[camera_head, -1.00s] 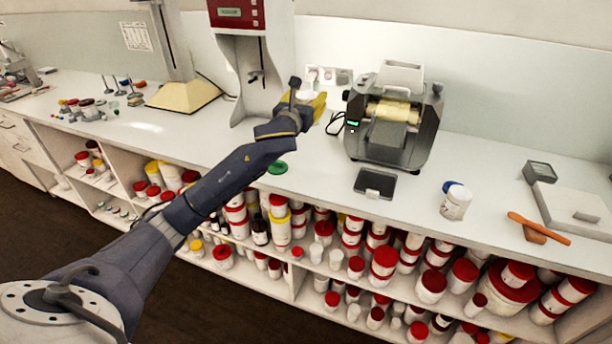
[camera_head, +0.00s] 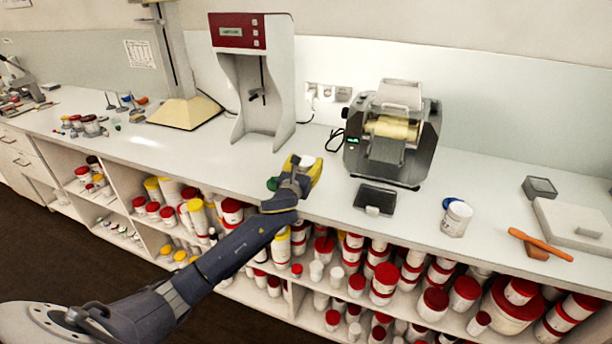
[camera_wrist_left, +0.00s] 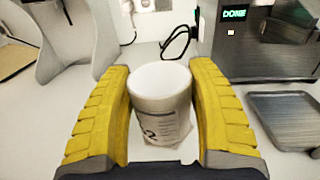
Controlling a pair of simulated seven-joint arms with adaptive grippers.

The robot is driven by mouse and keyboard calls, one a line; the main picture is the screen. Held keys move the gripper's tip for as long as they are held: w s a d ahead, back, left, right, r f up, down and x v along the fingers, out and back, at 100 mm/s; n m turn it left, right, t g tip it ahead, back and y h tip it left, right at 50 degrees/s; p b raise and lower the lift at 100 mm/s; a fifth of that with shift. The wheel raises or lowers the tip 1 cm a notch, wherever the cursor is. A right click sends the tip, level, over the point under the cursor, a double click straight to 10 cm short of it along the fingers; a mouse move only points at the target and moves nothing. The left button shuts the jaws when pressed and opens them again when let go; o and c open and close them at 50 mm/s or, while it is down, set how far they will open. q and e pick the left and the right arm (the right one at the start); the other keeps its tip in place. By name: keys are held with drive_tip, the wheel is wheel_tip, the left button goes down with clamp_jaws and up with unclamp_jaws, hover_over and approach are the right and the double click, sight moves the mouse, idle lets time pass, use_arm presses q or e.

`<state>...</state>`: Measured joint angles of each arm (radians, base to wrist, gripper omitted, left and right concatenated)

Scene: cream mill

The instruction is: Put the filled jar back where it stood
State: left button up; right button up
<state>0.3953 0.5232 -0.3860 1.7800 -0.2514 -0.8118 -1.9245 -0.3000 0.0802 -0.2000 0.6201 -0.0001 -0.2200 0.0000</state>
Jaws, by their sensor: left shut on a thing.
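My left gripper (camera_head: 304,170) has yellow fingers and is over the front part of the white bench (camera_head: 330,172). It is shut on a white jar (camera_wrist_left: 160,100) with dark print on its side. The jar is upright between the fingers in the left wrist view, and its pale top also shows in the head view (camera_head: 306,161). I cannot tell whether its base touches the bench. A green lid (camera_head: 272,184) lies just left of the gripper, partly hidden. My right gripper is not in view.
A grey roller mill (camera_head: 392,140) stands to the right, with a dark tray (camera_head: 375,198) before it. A red-topped machine (camera_head: 255,80) stands behind. A white jar (camera_head: 457,219), blue lid (camera_head: 452,203) and orange spatula (camera_head: 540,244) are farther right. Shelves below hold several red-lidded jars.

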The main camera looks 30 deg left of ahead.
use_arm(q)
drive_tip(key=shift+f, duration=2.2)
drive_tip(key=shift+f, duration=0.1)
drive_tip(key=o, duration=1.2)
